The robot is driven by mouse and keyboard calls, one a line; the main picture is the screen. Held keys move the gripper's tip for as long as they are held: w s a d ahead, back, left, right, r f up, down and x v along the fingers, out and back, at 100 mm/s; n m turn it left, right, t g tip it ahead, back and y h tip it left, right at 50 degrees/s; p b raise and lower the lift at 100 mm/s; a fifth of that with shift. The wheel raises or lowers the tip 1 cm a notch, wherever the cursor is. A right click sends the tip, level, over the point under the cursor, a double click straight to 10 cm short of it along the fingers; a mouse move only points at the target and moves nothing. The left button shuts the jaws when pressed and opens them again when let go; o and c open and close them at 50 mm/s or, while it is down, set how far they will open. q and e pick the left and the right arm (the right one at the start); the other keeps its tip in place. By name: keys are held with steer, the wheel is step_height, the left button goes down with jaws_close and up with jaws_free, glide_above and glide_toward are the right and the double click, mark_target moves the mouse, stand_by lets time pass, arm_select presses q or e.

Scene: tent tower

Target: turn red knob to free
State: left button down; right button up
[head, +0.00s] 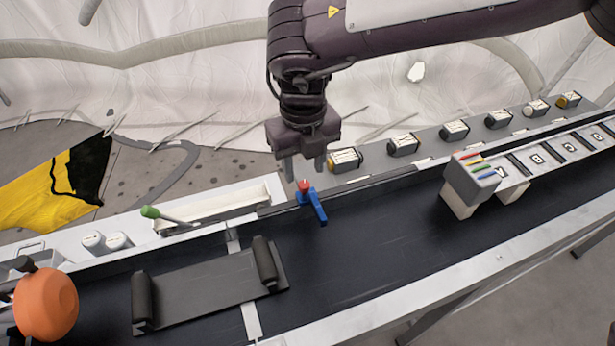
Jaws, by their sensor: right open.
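The red knob (304,185) is a small red cap on the near edge of the white side ledge, beside the dark belt. A blue lever (318,207) is joined to it and points toward the belt, down and slightly right in the head view. My right gripper (305,168) hangs from above with its fingers pointing down. It is open and empty, just above the knob, and its fingertips look apart from it. Whether the fingers line up with both sides of the knob is hard to tell. My left gripper is not in view.
A green-tipped lever (150,212) lies left of the knob by a white trough (215,208). A grey block with coloured strips (475,178) stands on the belt at right. A dark plate with rollers (208,290) and an orange round object (46,304) are at lower left.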

mark_target(304, 184)
steer(key=shift+f, duration=1.85)
jaws_close()
